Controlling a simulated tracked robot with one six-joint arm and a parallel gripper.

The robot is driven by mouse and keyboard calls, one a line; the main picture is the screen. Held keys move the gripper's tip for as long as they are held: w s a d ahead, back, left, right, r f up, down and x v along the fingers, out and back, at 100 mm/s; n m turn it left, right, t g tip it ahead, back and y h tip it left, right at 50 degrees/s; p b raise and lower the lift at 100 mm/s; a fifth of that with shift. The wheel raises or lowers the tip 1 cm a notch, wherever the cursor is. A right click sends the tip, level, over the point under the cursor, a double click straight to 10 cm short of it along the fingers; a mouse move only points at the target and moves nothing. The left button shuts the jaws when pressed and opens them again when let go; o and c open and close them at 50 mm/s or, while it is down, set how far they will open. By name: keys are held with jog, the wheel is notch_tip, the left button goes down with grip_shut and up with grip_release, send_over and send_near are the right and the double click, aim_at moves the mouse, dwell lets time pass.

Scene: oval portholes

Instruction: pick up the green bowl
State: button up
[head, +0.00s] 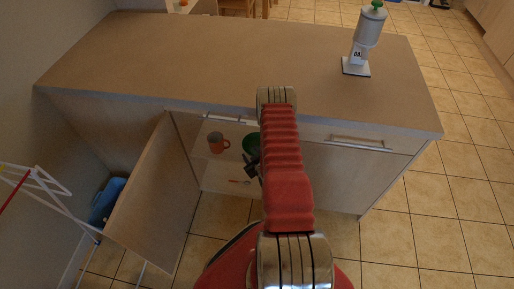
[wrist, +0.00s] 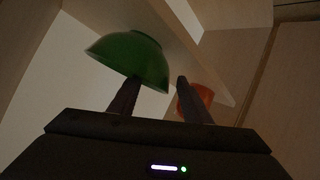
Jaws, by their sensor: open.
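The green bowl (head: 250,143) is inside the open cabinet, mostly hidden behind my arm in the head view. In the wrist view the green bowl (wrist: 130,55) is large, just beyond my fingertips and toward the left. My gripper (wrist: 156,88) is open with nothing between its fingers. The left finger overlaps the bowl's lower edge in the picture; I cannot tell whether it touches. In the head view my gripper (head: 252,166) is dark, at the cabinet opening and just below the bowl in the picture.
An orange mug (head: 218,142) stands on the shelf left of the bowl; in the wrist view the mug (wrist: 196,101) is partly behind the right finger. The cabinet door (head: 160,200) is swung open at left. The countertop (head: 210,60) is above.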

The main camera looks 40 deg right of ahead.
aim_at(249, 152)
jog(key=shift+x, duration=2.3)
jog(key=shift+a+f, duration=0.1)
jog(key=shift+c, duration=0.5)
grip_shut()
